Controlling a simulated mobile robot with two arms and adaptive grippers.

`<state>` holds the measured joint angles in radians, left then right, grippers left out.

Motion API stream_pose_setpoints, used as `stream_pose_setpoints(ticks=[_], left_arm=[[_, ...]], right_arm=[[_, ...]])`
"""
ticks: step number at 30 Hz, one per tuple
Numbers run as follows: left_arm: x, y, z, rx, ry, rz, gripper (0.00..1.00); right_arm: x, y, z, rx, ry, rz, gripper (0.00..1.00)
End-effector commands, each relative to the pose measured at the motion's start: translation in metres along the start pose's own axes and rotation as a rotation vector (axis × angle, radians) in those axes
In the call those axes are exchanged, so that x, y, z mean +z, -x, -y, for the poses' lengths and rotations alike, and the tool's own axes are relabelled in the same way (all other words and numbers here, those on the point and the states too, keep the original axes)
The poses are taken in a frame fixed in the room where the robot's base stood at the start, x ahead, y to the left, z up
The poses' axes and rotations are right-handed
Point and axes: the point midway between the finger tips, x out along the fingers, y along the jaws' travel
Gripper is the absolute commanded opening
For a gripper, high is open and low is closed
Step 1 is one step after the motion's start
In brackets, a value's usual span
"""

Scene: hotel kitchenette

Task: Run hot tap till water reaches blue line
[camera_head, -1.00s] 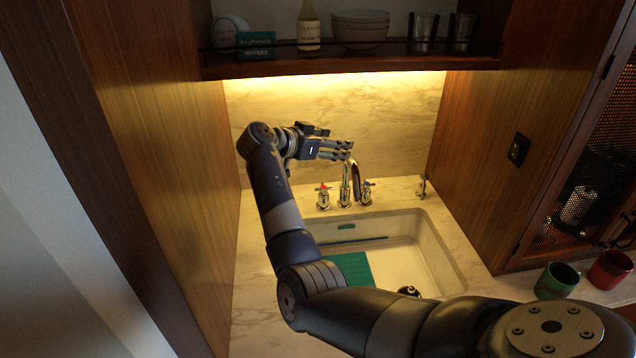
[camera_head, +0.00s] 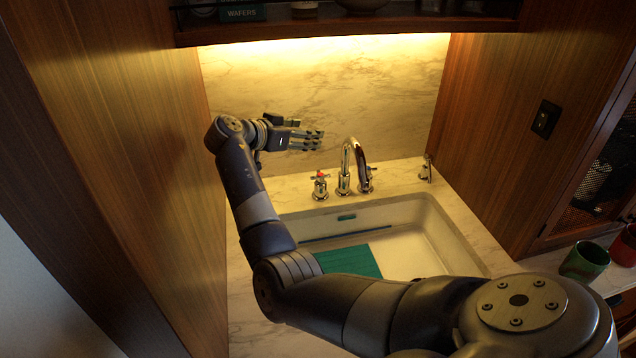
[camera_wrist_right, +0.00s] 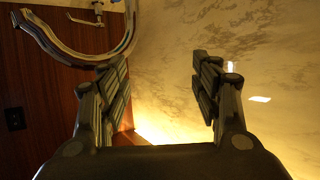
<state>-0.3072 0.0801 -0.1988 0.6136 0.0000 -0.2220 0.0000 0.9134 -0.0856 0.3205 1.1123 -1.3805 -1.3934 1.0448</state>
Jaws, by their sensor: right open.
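The chrome tap with its arched spout (camera_head: 354,165) stands behind the sink. The hot handle (camera_head: 320,186), marked red on top, is left of the spout, and a second handle (camera_head: 367,181) is on the right. The white basin (camera_head: 443,243) has a dark blue line (camera_head: 345,238) along its back inner wall. No water stream shows; any water level is unclear. My right gripper (camera_head: 312,138) is open and empty, above and slightly left of the hot handle. In the wrist view its fingers (camera_wrist_right: 160,85) are apart, with the spout (camera_wrist_right: 70,58) at upper left. My left gripper is out of view.
A teal board or cloth (camera_head: 350,261) lies at the basin's left. My right arm covers the basin's front. Wood panels close both sides, and a shelf (camera_head: 350,28) hangs above. Green (camera_head: 584,262) and red (camera_head: 625,245) mugs stand at right.

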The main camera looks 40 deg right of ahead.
Motion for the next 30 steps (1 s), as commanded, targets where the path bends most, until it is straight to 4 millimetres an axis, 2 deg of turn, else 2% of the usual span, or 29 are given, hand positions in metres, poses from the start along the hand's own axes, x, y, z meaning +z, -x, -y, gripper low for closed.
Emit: stream_pose_setpoints(ticks=[1, 9, 15, 22, 26, 30], left_arm=[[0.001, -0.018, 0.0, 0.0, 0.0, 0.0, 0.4], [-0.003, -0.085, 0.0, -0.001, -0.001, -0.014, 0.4], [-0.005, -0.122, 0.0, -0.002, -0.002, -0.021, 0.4], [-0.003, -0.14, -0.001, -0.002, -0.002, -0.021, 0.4], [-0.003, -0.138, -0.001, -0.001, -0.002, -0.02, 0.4], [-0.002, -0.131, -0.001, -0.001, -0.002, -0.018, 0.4]], right_arm=[[0.017, -0.007, 0.0, 0.0, 0.001, 0.0, 0.59], [0.079, -0.033, 0.0, 0.0, 0.001, 0.0, 0.59], [0.114, -0.047, 0.0, 0.0, 0.0, 0.0, 0.59], [0.129, -0.054, 0.0, 0.0, 0.0, 0.0, 0.59], [0.129, -0.061, 0.0, 0.002, 0.002, 0.0, 0.59], [0.127, -0.08, -0.001, 0.003, 0.002, 0.001, 0.59]])
